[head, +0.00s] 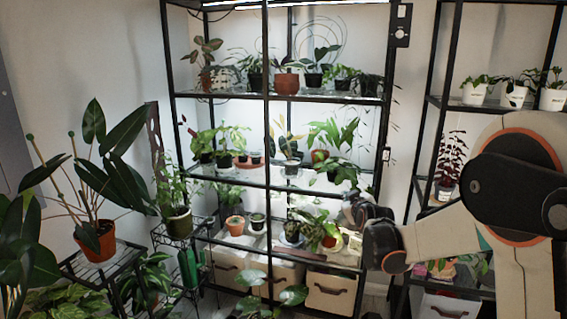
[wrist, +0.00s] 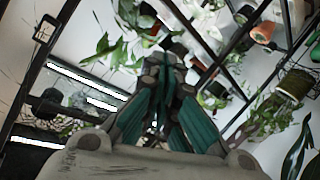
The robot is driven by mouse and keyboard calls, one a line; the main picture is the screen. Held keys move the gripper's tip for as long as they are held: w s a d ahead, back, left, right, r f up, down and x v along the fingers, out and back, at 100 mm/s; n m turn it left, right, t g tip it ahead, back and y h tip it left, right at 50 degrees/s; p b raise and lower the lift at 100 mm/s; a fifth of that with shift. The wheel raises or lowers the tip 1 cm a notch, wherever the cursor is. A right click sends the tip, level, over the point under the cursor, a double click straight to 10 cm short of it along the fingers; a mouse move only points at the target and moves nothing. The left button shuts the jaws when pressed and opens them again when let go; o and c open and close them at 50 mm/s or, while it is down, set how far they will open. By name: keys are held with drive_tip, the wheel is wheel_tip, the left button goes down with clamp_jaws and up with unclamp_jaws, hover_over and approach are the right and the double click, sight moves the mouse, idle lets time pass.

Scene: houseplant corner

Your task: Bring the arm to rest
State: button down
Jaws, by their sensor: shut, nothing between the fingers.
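My gripper (wrist: 163,68) shows in the wrist view with its teal-lined fingers drawn together at the tips. It is shut and holds nothing. Behind the fingers the plant shelves appear strongly tilted. In the head view my arm (head: 500,190) comes in from the right, bent, and covers part of the right shelving. Its far end is in front of the lower right part of the middle shelf unit (head: 268,180), and the gripper fingers cannot be made out there.
The middle shelf unit holds several potted plants, with storage boxes (head: 330,292) at the bottom. White pots (head: 474,94) stand on the right shelf unit. At left, a large plant in an orange pot (head: 96,243) stands on a black wire stand (head: 80,268).

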drive_tip(key=s+a+r+m+g, duration=0.1)
drive_tip(key=s+r+g, duration=0.15)
drive_tip(key=s, duration=0.95)
drive_tip(key=s+r+m+g, duration=0.2)
drive_tip(key=s+r, duration=0.1)
drive_tip(key=s, duration=0.8)
drive_tip(key=s+f+m+g, duration=0.1)
drive_tip(key=s+f, duration=0.2)
drive_tip(key=s, duration=0.9)
drive_tip(key=s+f+m+g, duration=0.1)
drive_tip(key=s+f, duration=0.3)
drive_tip(key=s, duration=0.8)
drive_tip(key=shift+s+f+m+g, duration=0.15)
drive_tip(key=shift+f+m+g, duration=0.15)
drive_tip(key=shift+g, duration=0.35)
